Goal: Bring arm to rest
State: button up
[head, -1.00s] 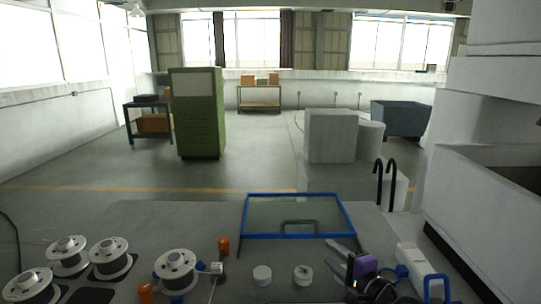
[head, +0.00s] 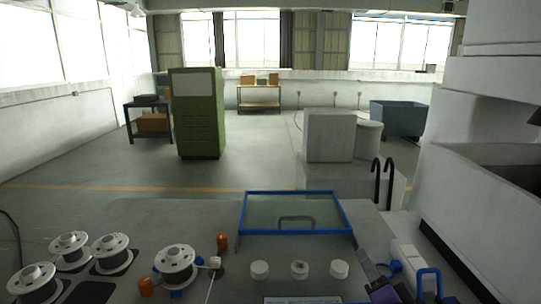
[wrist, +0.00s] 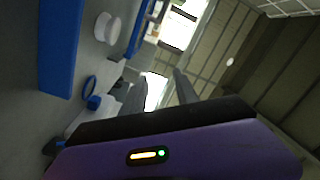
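My gripper (wrist: 161,84) shows in the wrist view as two grey fingers standing apart, with a bright window visible through the gap and nothing between them. Its purple body with a small status light fills the lower part of that view. In the head view a purple part of my arm (head: 371,272) is at the bottom edge, right of centre, beside the white cylinders.
The bench holds several wire spools (head: 175,264), orange-topped parts (head: 222,241), three white cylinders (head: 339,269), a blue-framed glass panel (head: 293,212) and a white block (head: 405,254) with a blue handle (head: 428,277). A green cabinet (head: 198,115) stands beyond on open floor.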

jog(key=s+f+n, duration=0.1)
jog(key=s, duration=0.2)
jog(key=s+d+f+n, duration=0.1)
jog(key=s, duration=0.2)
jog(key=s+f+n+h, duration=0.1)
jog(key=s, duration=0.3)
jog(key=shift+s+d+f, duration=0.1)
jog(key=shift+d+f, duration=0.05)
jog(key=shift+f, duration=0.05)
jog(key=s+n, duration=0.1)
jog(key=s, duration=0.2)
jog(key=s+f+n, duration=0.1)
jog(key=s, duration=0.2)
jog(key=s+n, duration=0.1)
jog(key=s, duration=0.3)
jog(key=shift+a+f+t+h, duration=0.2)
jog(key=shift+f+t+h, duration=0.1)
jog(key=shift+h, duration=0.1)
jog(key=s+a+n+g, duration=0.2)
jog(key=s, duration=1.2)
jog(key=s+a+f+n+g, duration=0.1)
jog(key=s+a+n+g, duration=0.1)
jog(key=s, duration=1.2)
jog(key=shift+s+y, duration=0.2)
jog(key=shift+y, duration=0.1)
